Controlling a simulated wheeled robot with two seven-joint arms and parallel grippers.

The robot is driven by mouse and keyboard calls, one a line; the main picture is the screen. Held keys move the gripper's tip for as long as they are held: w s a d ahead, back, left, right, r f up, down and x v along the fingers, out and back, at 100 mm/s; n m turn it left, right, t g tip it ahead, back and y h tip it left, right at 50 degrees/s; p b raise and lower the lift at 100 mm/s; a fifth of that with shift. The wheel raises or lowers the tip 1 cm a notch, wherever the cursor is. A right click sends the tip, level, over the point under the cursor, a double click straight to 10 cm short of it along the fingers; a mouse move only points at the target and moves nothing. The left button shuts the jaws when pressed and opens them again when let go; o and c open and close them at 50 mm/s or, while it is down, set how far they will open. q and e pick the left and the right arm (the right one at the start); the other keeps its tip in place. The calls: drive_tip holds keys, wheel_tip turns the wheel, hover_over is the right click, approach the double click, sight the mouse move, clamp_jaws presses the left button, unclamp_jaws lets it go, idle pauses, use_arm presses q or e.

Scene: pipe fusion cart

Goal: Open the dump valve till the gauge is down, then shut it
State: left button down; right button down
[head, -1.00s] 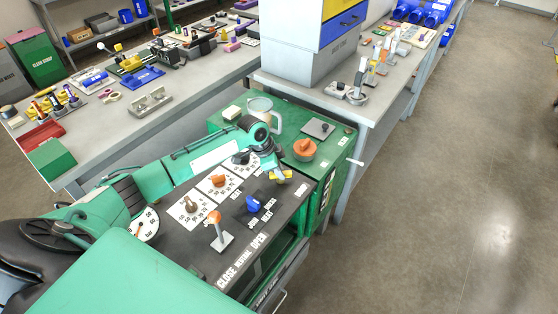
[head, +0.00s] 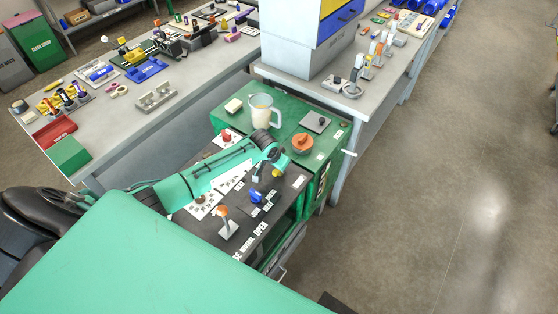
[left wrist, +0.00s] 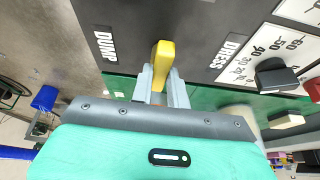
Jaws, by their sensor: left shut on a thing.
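My left gripper (left wrist: 163,78) is shut on this handle, one finger on each side. In the head view the handle (head: 276,172) is a small yellow spot below the end of my left arm. The gauge is not visible in the current frames, so I cannot read it. My right gripper is not in view.
On the same panel are a blue knob (head: 256,197), an orange-topped lever (head: 226,220) and white dial plates partly under my arm. A clear jug (head: 264,112) and an orange knob (head: 302,142) are on the green cart top behind.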

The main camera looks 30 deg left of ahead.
use_arm(q)
drive_tip(key=shift+n, duration=0.3)
idle(0.4)
drive_tip(key=c, duration=1.4)
unclamp_jaws()
drive_tip(key=shift+o, duration=0.2)
drive_tip(key=d+b+v, duration=0.1)
drive_tip(key=b+v, duration=0.1)
drive_tip(key=v, duration=1.2)
drive_tip(key=shift+a, duration=0.3)
drive_tip(key=shift+w+f, duration=0.1)
